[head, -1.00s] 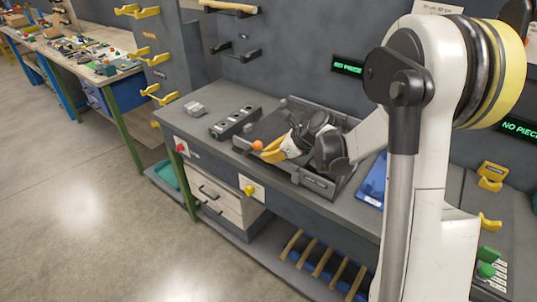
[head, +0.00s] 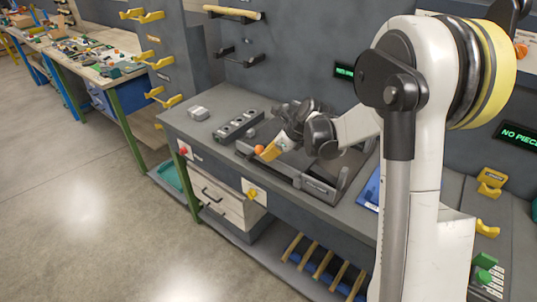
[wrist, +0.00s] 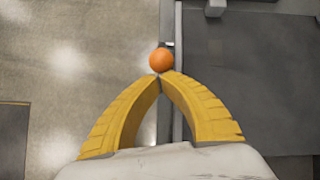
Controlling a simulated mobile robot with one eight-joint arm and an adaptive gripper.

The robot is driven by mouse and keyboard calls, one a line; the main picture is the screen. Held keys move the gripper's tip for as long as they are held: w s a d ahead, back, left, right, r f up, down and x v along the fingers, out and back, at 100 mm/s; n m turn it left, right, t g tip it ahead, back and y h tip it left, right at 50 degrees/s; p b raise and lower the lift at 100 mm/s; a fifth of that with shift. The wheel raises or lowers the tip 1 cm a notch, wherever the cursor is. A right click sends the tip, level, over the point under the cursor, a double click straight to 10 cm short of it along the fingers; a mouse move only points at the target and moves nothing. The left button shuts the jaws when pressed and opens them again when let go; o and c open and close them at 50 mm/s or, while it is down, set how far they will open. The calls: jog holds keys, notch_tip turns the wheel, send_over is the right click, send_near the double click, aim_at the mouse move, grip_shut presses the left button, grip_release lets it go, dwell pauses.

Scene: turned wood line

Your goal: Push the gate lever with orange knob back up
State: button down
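The orange knob (head: 259,149) of the gate lever is at the left front edge of the dark grey fixture (head: 319,190) on the bench. In the wrist view the orange knob (wrist: 161,60) sits just beyond my fingertips. My gripper (head: 262,154) has yellow fingers that point down and left beside the knob. In the wrist view the tips of my gripper (wrist: 159,76) meet, with nothing between them. Whether they touch the knob is unclear. The lever's rod is mostly hidden behind the knob and fingers.
A grey block with round holes (head: 240,124) and a small grey box (head: 198,113) lie on the bench left of the fixture. A blue tray (head: 370,190) lies to the right. A red button (head: 184,151) and yellow knob (head: 252,193) are on the bench front. Floor at left is clear.

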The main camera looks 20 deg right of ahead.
jog(key=w+a+r+g+h+p, duration=0.1)
jog(key=w+r+g+p, duration=0.1)
jog(key=w+a+r+g+h+p, duration=0.2)
jog(key=p, duration=0.1)
jog(key=shift+w+g+h, duration=0.1)
jog(key=shift+g+h, duration=0.2)
jog(key=shift+w+a+r, duration=0.25)
jog(key=shift+w+a, duration=0.3)
jog(key=shift+w, duration=0.15)
jog(key=w+a+p, duration=0.1)
jog(key=w+a, duration=0.3)
jog(key=w, duration=0.1)
jog(key=shift+w+f, duration=0.25)
jog(key=shift+f, duration=0.1)
jog(key=shift+w+a+f, duration=0.15)
jog(key=shift+w, duration=0.1)
